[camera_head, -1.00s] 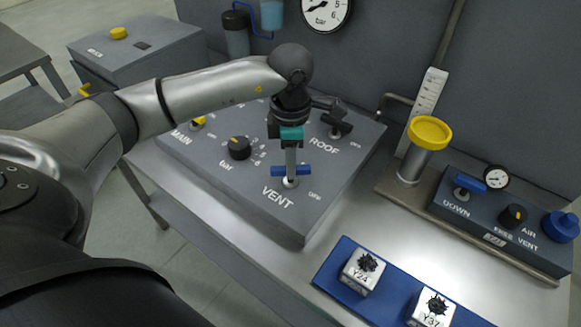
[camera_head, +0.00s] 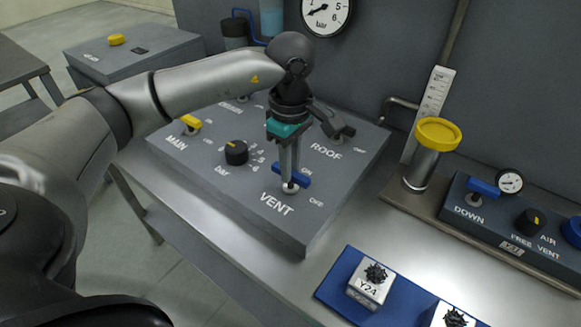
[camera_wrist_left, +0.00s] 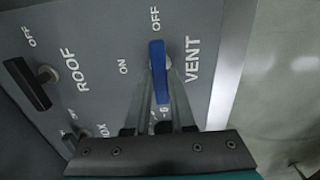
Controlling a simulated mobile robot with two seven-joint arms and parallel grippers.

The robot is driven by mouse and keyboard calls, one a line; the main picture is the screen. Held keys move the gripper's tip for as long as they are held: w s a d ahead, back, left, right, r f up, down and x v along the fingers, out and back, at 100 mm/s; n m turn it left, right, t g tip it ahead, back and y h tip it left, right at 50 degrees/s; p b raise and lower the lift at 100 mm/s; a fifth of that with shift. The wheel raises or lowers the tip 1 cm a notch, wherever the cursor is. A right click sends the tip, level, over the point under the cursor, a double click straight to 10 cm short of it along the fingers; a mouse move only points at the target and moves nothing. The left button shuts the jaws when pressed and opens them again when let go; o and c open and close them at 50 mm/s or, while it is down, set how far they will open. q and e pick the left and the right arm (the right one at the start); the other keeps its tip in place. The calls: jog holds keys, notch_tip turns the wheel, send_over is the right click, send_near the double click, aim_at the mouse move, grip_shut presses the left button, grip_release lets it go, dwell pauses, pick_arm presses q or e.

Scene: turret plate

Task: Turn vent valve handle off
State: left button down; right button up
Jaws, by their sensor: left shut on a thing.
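The blue vent valve handle (camera_head: 303,180) sits on a pale stem on the grey sloped panel, above the word VENT. In the head view its right end lies between the ON and OFF labels. In the left wrist view the handle (camera_wrist_left: 159,72) is upright in the picture, its upper end pointing toward OFF. My left gripper (camera_head: 289,170) reaches down from above and is shut on the handle. Its fingers (camera_wrist_left: 161,100) stand around the handle in the wrist view and hide part of it. My right gripper is not in view.
The black ROOF handle (camera_head: 336,127) is close behind my left gripper. A black bar knob (camera_head: 236,152) and the yellow MAIN handle (camera_head: 190,122) are to the left. A yellow-topped cylinder (camera_head: 438,133) stands right. A blue tray (camera_head: 337,290) with cubes lies in front.

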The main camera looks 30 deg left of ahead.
pick_arm(q)
jog(key=shift+r, duration=0.1)
dwell(0.4)
jog(key=c, duration=0.8)
grip_release()
jog(key=shift+o, duration=0.2)
notch_tip(320, 180, up, 15)
jog(key=p, duration=0.2)
